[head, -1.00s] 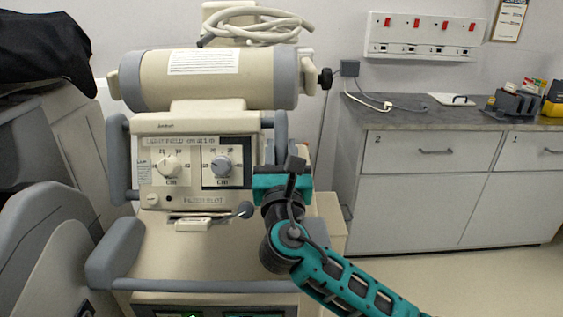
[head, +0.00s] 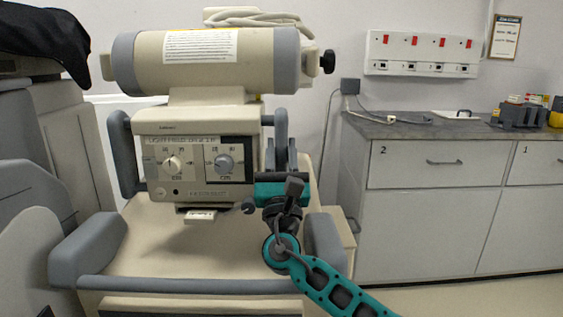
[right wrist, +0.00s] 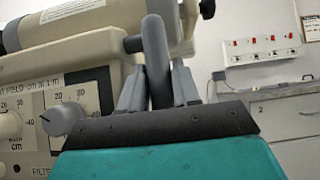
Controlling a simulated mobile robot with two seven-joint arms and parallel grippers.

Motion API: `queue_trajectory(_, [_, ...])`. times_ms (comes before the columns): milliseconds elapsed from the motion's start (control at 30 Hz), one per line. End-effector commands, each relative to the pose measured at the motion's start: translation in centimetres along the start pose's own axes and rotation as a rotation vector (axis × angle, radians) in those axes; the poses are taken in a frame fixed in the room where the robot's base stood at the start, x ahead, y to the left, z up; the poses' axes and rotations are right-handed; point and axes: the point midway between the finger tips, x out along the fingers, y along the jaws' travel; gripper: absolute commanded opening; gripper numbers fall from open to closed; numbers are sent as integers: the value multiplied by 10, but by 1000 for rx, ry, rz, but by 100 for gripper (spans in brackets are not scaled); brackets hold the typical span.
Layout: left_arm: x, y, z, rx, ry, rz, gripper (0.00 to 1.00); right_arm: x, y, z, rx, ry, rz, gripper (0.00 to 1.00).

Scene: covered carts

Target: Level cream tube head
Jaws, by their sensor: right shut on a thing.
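The cream tube head (head: 205,62) is a horizontal cylinder with grey end bands and a white label, above a control box (head: 200,160) with two dials. In the head view it looks about level. A grey handle (head: 281,140) stands at the right side of the box. My right gripper (head: 282,168) is shut on this handle. The right wrist view shows the handle (right wrist: 157,60) upright between the two grey fingers, with the dial panel (right wrist: 60,110) at left. My left gripper is not in view.
The cart's grey front rail (head: 190,284) runs below the box. A matching handle (head: 124,150) is on the box's left side. Grey cabinets (head: 435,200) stand at the right, with a wall socket panel (head: 422,54) above. Dark cloth (head: 45,35) covers equipment at far left.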

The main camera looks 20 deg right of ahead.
Motion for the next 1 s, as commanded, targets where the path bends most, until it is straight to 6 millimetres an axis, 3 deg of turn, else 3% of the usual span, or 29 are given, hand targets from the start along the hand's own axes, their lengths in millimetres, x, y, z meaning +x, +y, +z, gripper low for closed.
queue_trajectory(100, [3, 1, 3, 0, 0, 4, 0, -3, 1, -12, -1, -4, 3, 0])
queue_trajectory(667, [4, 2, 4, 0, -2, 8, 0, -2, 0, -14, 0, -18, 3, 0])
queue_trajectory(700, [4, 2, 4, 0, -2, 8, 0, -2, 0, -14, -1, -18, 3, 33])
queue_trajectory(900, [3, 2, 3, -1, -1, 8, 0, 0, 0, -11, 0, -24, 2, 52])
queue_trajectory(1000, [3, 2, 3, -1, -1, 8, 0, 0, 0, -10, 0, -26, 1, 52])
